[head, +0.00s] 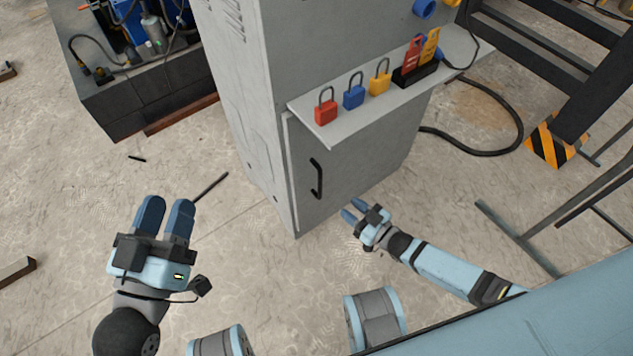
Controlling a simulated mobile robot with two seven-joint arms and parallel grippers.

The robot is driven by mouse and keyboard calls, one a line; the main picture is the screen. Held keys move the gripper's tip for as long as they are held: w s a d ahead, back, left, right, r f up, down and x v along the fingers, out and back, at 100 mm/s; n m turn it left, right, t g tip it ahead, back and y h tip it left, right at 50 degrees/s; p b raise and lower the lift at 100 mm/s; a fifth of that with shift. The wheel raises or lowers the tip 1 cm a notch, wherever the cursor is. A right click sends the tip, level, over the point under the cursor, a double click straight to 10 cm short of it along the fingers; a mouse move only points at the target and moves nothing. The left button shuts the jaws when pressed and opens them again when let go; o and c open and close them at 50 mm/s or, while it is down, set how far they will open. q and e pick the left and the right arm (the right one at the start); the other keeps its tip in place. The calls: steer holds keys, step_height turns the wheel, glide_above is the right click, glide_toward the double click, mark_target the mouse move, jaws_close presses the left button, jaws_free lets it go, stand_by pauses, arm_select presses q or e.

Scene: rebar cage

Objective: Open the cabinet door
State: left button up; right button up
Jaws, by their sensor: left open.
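The grey cabinet (228,80) stands upright in the middle of the head view. Its door (345,165) is on the front face below a shelf and looks shut. A black bar handle (317,178) is mounted upright near the door's left edge. My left gripper (166,208) is open and empty over the floor, well to the left of the handle. My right gripper (353,209) is low in front of the door's lower part, to the right of and below the handle. It is apart from the handle and holds nothing visible; its small jaw gap is hard to judge.
A grey shelf (345,127) juts out above the door, holding red, blue and yellow padlocks and a tag rack. A machine in a dark tray (115,120) stands at left. A black hose (500,150) and metal frames lie at right. Floor in front is mostly clear.

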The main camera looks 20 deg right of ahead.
mark_target(320, 185)
steer(key=b+x, duration=0.3)
steer(key=x, duration=0.9)
arm_select(q)
steer(key=shift+g, duration=0.9)
steer(key=f, duration=0.4)
steer(key=shift+w+d+f, duration=0.15)
steer(key=shift+d+f, duration=0.1)
arm_select(e)
jaws_close()
